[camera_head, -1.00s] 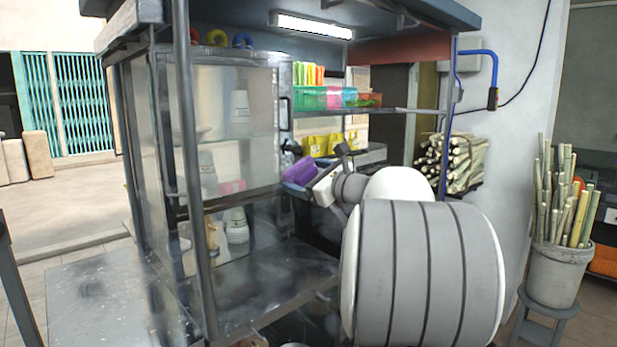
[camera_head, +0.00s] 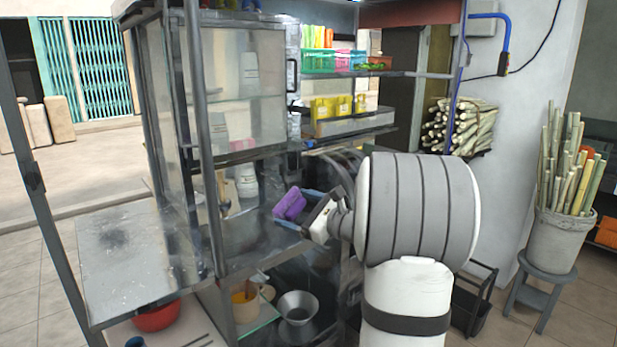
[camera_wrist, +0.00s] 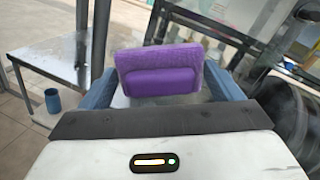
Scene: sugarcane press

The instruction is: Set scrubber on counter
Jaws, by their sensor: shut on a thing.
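The purple scrubber (camera_head: 289,203) is held in my gripper (camera_head: 296,208), beside the front of the stall. In the wrist view, the scrubber (camera_wrist: 160,72) sits between the two blue fingers of my gripper (camera_wrist: 162,88), with its handle pad facing the camera. The scrubber is off any surface there. The dark metal counter (camera_head: 262,249) of the stall lies to the left of and below the gripper in the head view. Whether the scrubber is above its edge cannot be told. A lower grey side table (camera_head: 135,262) extends at the left.
Metal posts (camera_head: 205,140) and a glass case (camera_head: 225,70) stand over the counter. A metal bowl (camera_head: 297,307) and an orange-filled cup (camera_head: 246,305) sit on the shelf below. A red basin (camera_head: 156,316) is under the side table. A pot of canes (camera_head: 558,235) stands at right.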

